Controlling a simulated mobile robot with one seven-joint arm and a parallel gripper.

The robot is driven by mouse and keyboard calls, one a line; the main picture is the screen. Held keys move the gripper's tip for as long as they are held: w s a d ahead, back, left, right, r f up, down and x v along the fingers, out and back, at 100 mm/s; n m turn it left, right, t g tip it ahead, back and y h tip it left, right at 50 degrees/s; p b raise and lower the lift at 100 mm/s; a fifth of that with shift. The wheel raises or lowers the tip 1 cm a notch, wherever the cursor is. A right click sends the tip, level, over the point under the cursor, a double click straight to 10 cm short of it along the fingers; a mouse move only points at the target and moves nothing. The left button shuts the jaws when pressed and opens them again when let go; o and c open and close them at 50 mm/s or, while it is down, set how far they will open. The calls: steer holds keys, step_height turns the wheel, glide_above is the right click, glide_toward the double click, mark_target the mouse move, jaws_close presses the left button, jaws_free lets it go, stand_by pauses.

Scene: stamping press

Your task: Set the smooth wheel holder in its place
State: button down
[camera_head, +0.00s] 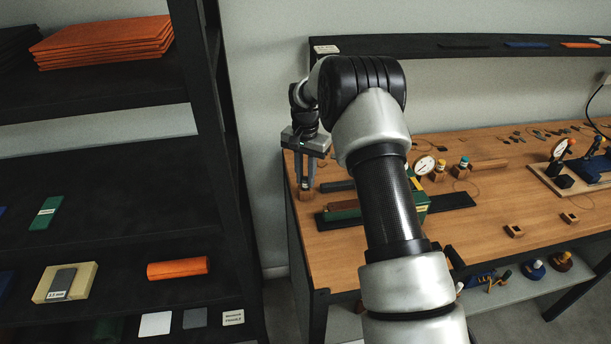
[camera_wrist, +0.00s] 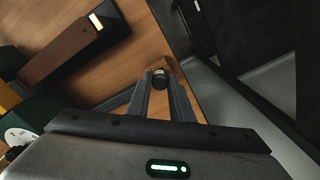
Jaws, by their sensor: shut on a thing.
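My gripper (camera_head: 304,184) is at the table's far left corner, pointing down, with its fingers close together. In the wrist view my gripper (camera_wrist: 160,78) is shut on a small dark round piece with a pale rim, which I take to be the smooth wheel holder (camera_wrist: 159,73). Most of it is hidden between the fingertips. A small wooden block (camera_head: 305,194) is right below the fingertips; it also shows in the wrist view (camera_wrist: 172,65) around the held piece. I cannot tell whether the piece sits in the block or just above it.
The wooden table (camera_head: 330,265) carries a green machine with a dial (camera_head: 424,165) right of my gripper. Two capped wooden holders (camera_head: 440,168) stand behind it. Small empty-looking blocks (camera_head: 514,231) are at the front right. A black shelf rack (camera_head: 215,170) stands left of the table.

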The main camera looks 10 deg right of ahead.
steer(key=c, duration=1.5)
jaws_free()
step_height(320, 180, up, 17)
steer(key=shift+r, duration=0.15)
